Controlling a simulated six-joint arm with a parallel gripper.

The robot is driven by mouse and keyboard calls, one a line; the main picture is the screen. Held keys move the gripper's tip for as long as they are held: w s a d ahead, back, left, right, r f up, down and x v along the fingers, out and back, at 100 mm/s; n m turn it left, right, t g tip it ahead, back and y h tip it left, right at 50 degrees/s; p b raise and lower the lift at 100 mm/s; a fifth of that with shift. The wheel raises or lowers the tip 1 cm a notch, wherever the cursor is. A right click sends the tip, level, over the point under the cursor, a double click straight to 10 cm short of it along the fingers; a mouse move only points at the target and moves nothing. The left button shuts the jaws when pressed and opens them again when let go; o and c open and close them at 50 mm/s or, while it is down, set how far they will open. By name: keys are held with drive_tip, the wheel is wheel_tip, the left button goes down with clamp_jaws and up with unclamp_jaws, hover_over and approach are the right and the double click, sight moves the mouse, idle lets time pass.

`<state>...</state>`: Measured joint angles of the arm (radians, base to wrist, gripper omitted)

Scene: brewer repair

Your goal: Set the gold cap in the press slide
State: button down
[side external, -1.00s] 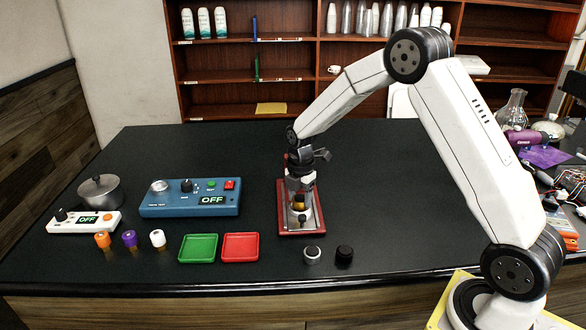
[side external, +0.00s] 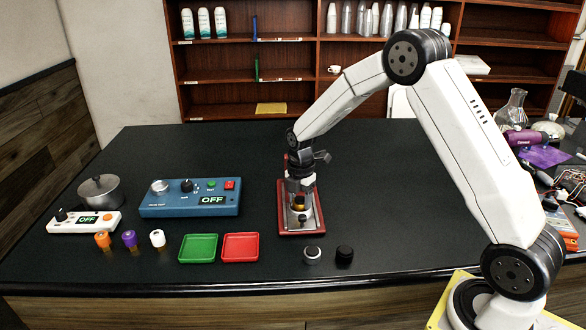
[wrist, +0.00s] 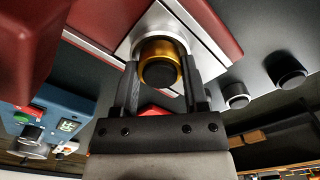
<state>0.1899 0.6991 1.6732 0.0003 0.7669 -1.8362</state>
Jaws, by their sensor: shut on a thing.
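The gold cap (wrist: 160,50) is a gold ring with a dark centre, between the two fingers of my gripper (wrist: 162,85) in the wrist view. My gripper is shut on it. In the side view my gripper (side external: 300,198) points down over the red press (side external: 283,215), with the gold cap (side external: 299,206) low between its fingers. The silver press slide (wrist: 190,25) lies right behind the cap in the wrist view. I cannot tell whether the cap is fully seated, as the fingers cover part of it.
A silver-topped knob (side external: 312,254) and a black knob (side external: 344,254) stand in front of the press. A red tray (side external: 240,246), a green tray (side external: 198,247) and a blue control box (side external: 190,198) reading OFF are to the left.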

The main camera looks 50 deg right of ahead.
drive_tip(key=shift+f, duration=0.15)
idle(0.8)
unclamp_jaws()
idle(0.3)
drive_tip(key=shift+r, duration=4.15)
drive_tip(key=shift+s+a+m, duration=0.5)
drive_tip(key=shift+s+m, duration=0.1)
drive_tip(key=shift+m, duration=0.1)
drive_tip(key=s+a+f+m+t, duration=0.1)
drive_tip(key=s+a+m, duration=0.3)
drive_tip(key=s+m, duration=0.4)
drive_tip(key=s+a+f+m+t, duration=0.1)
drive_tip(key=s+a+m, duration=0.3)
drive_tip(key=s+m, duration=0.5)
drive_tip(key=shift+s+f+t, duration=0.3)
drive_tip(key=shift+s+f, duration=0.05)
drive_tip(key=shift+s, duration=0.35)
